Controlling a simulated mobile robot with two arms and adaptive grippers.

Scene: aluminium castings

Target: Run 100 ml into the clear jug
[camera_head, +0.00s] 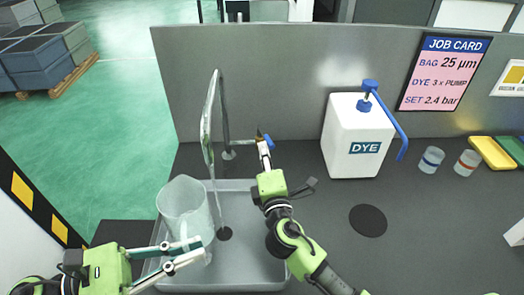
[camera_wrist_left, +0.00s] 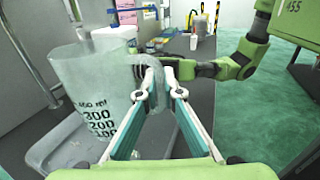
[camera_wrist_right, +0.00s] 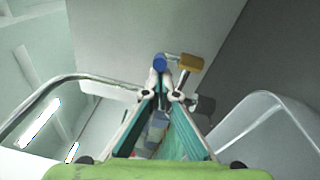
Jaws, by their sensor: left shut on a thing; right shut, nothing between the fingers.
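The clear jug (camera_head: 185,212) stands upright over the left side of the sink basin (camera_head: 262,268). My left gripper (camera_head: 198,248) is shut on its handle at the lower right. The left wrist view shows the jug (camera_wrist_left: 88,85) with black markings; I cannot make out a water level. The tap spout (camera_head: 208,120) arches at the jug's right, and a thin pale stream (camera_head: 217,205) runs down beside the jug's right rim toward the drain. My right gripper (camera_head: 264,152) is shut and empty, close to a blue knob (camera_wrist_right: 160,62) and an ochre block (camera_wrist_right: 190,62) by the tap.
A white DYE bottle (camera_head: 352,143) with a blue pump stands right of the tap. Two small cups (camera_head: 431,160) and yellow and green trays (camera_head: 490,153) are farther right. A grey panel (camera_head: 290,85) closes off the back. The counter around the black disc (camera_head: 368,220) is free.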

